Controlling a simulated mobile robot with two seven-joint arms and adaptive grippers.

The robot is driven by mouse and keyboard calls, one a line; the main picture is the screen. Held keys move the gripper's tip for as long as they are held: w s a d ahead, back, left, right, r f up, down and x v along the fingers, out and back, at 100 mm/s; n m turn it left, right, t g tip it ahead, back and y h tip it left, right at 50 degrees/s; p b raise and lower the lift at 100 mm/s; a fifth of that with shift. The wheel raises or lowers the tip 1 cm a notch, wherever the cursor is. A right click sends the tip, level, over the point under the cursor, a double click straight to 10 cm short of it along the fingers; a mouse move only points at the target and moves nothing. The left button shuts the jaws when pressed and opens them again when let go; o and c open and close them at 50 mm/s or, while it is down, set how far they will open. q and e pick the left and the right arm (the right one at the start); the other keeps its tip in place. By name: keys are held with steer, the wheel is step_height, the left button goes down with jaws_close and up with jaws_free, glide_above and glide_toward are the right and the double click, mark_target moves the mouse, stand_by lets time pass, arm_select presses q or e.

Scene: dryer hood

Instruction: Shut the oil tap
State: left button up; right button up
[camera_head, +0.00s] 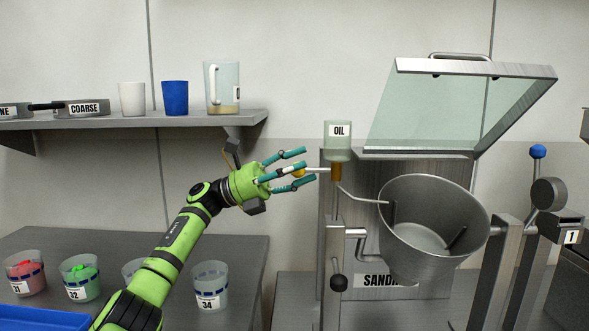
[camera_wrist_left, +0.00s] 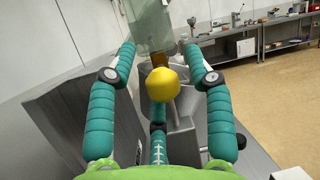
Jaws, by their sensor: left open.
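The clear oil container (camera_head: 338,141) with an OIL label stands above a brass-coloured tap body (camera_head: 336,171). The tap's lever sticks out to the left and ends in a yellow knob (camera_head: 298,172). A thin spout runs from the tap to the right, over the steel drum (camera_head: 435,225). My left gripper (camera_head: 304,165) is open, its teal fingers pointing right around the knob. In the left wrist view the yellow knob (camera_wrist_left: 161,85) sits between the spread fingers. Whether a finger touches it I cannot tell. My right gripper is out of view.
A shelf (camera_head: 190,119) at upper left holds a white cup, a blue cup and a jug (camera_head: 222,88). Numbered tubs stand on the lower-left counter (camera_head: 235,250). The machine's lid (camera_head: 460,105) is raised. A blue-knobbed lever (camera_head: 538,152) stands at the right.

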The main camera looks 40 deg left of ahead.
arm_select(q)
steer(key=v, duration=1.2)
